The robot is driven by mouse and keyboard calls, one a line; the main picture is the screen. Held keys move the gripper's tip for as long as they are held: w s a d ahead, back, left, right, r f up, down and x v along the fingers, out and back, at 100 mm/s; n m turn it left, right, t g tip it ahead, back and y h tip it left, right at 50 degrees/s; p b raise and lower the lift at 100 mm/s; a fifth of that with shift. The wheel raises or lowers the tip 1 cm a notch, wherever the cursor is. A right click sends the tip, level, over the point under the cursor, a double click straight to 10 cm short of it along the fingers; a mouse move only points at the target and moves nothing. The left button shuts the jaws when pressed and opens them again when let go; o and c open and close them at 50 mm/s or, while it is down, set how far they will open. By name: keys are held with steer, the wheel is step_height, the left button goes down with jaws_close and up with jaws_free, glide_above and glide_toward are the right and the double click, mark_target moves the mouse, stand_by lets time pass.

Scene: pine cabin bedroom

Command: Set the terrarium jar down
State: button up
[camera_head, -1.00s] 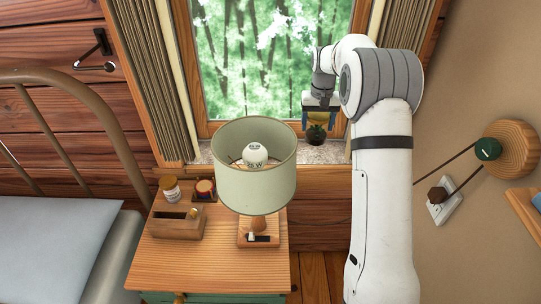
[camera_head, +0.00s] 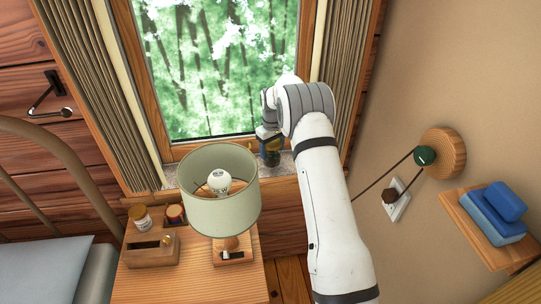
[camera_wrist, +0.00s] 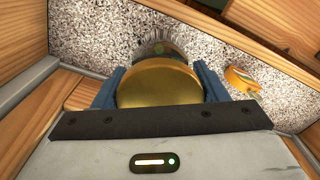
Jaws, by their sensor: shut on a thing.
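The terrarium jar (camera_wrist: 158,82) has a round gold lid and a clear body, seen from above in the wrist view. My gripper (camera_wrist: 162,90) is shut on it, with a blue finger on each side of the lid. In the head view the jar (camera_head: 271,155) is small and dark below my gripper (camera_head: 268,137), at the right part of the speckled stone window sill (camera_head: 286,166). The sill (camera_wrist: 90,35) also shows behind the jar in the wrist view. The jar's base is hidden, so I cannot tell whether it touches the sill.
A small orange, striped object (camera_wrist: 240,80) lies on the sill right of the jar. A lamp with a green shade (camera_head: 218,205) stands on the nightstand (camera_head: 190,284), left of my arm. A wall shelf (camera_head: 505,250) holds blue items at right.

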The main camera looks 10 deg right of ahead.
steer(key=shift+f, duration=1.55)
steer(key=shift+f, duration=0.25)
steer(key=o, duration=1.3)
steer(key=shift+r, duration=0.1)
